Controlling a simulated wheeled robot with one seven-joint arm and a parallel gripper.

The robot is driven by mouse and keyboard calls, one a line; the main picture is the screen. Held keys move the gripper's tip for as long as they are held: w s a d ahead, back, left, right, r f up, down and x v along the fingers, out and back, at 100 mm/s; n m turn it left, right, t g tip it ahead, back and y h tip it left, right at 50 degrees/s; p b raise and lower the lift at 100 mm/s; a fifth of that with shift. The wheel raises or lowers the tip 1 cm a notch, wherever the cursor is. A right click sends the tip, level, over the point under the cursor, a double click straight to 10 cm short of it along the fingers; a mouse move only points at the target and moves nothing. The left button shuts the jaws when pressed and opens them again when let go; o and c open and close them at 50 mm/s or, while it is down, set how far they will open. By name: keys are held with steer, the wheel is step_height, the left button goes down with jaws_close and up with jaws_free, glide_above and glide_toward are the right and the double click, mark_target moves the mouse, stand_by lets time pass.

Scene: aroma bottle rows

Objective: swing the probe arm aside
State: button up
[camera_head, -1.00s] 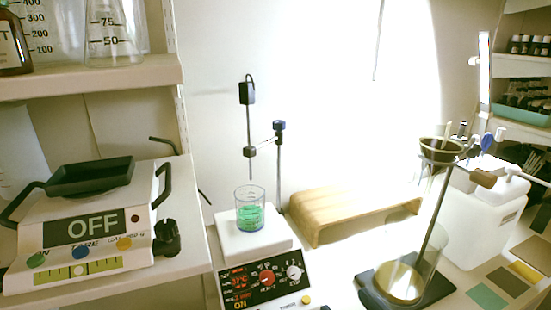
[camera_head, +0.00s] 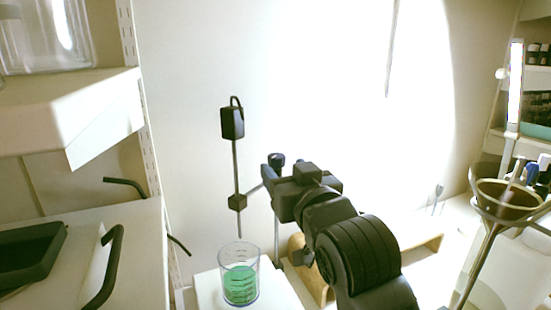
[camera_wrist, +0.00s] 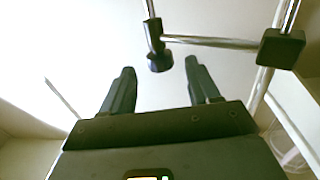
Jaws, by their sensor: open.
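The probe arm is a thin rod, seen in the wrist view (camera_wrist: 212,42), running from a black clamp (camera_wrist: 281,48) on an upright post to a black block (camera_wrist: 154,36). In the head view that block (camera_head: 237,202) holds an upright probe with a black head (camera_head: 232,122).
A wooden stand (camera_head: 420,247) is behind my arm. A funnel in a ring (camera_head: 505,197) stands at the right. The wall behind the probe is clear.

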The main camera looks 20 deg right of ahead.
mark_target(280, 165)
steer(key=w, duration=0.5)
steer(key=shift+w+d+p, duration=0.25)
steer(key=shift+w+p, duration=0.05)
steer(key=shift+c, duration=0.2)
jaws_close()
